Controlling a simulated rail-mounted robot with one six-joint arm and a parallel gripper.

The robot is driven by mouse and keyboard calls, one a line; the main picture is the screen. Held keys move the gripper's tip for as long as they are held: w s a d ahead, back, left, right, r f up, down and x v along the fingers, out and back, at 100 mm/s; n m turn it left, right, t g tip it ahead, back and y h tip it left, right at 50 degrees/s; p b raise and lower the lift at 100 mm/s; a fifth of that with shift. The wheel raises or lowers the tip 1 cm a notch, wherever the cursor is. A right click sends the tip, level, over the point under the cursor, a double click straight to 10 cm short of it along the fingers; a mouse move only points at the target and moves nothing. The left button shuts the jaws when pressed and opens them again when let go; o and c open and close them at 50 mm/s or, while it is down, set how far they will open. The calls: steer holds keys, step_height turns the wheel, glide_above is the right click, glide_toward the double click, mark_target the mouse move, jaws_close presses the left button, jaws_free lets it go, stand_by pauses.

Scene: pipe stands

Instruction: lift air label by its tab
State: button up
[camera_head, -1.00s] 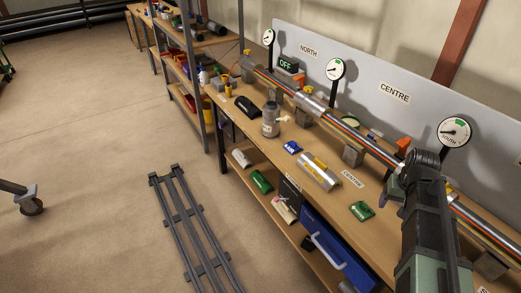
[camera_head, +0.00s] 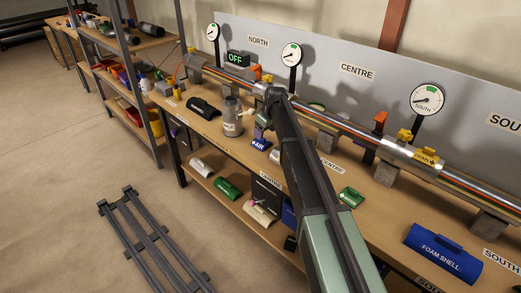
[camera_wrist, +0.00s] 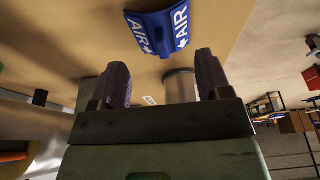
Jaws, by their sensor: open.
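The air label (camera_head: 260,144) is a small blue piece with white AIR lettering, on the bench top near the grey canister. In the wrist view the label (camera_wrist: 160,32) sits ahead of the fingertips, with AIR and an arrow on two sloping faces and a raised blue strip between them. My gripper (camera_wrist: 160,78) is open and empty, its two dark purple fingers spread wide. The label appears beyond the fingers, roughly in line with the gap. In the head view my gripper (camera_head: 262,129) is just above the label, partly hidden by my arm.
A grey canister (camera_head: 231,117) stands just left of the label. A metal pipe (camera_head: 340,125) on stands runs behind, with gauges. A green label (camera_head: 351,196) and a blue foam shell (camera_head: 441,253) lie to the right. A lower shelf (camera_head: 211,187) holds several items.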

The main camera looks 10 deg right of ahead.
mark_target(262, 141)
steer(key=shift+f, duration=0.1)
steer(key=b+x, duration=0.5)
steer(key=shift+w+a+f, duration=0.1)
steer(key=shift+a+f, duration=0.05)
steer(key=shift+f, duration=0.05)
steer(key=shift+r, duration=0.25)
steer(key=shift+c, duration=0.3)
steer(key=c, duration=0.8)
